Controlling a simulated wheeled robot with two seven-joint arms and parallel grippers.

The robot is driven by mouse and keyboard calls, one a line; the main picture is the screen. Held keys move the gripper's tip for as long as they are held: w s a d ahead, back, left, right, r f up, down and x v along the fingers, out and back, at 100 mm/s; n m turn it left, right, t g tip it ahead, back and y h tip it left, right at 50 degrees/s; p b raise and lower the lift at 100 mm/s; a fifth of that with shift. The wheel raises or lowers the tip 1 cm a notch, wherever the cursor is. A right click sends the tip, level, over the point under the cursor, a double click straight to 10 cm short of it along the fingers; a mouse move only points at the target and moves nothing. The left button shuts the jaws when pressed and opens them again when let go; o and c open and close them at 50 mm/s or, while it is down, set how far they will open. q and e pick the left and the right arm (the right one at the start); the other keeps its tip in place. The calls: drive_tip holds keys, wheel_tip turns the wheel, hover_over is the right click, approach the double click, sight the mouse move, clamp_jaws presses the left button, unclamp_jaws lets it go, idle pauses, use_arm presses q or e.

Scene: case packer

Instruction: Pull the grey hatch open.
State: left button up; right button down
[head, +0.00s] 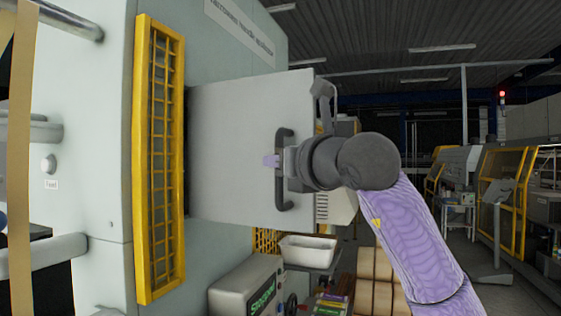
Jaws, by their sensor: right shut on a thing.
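The grey hatch (232,150) stands swung out from the opening in the pale machine body, its flat face toward me. A dark bar handle (284,195) runs upright near its right edge. My right gripper (275,161) is at the upper half of the handle, shut on it, with the purple and grey right arm reaching in from the lower right. My wrist hides part of the hatch's right edge. My left gripper is not in view.
A yellow grille frame (158,160) stands left of the hatch. Below it are a dark green-grey box (245,288) and a white tray (307,251). Cardboard boxes (378,280) are stacked beneath my right arm. Open floor and yellow-framed machines (503,200) lie at the right.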

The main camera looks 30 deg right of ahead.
drive_tip(key=c, duration=0.6)
unclamp_jaws()
drive_tip(key=shift+w, duration=0.1)
drive_tip(key=shift+c, duration=0.2)
drive_tip(key=s+b, duration=0.3)
drive_tip(key=s, duration=0.7)
drive_tip(key=shift+b, duration=0.3)
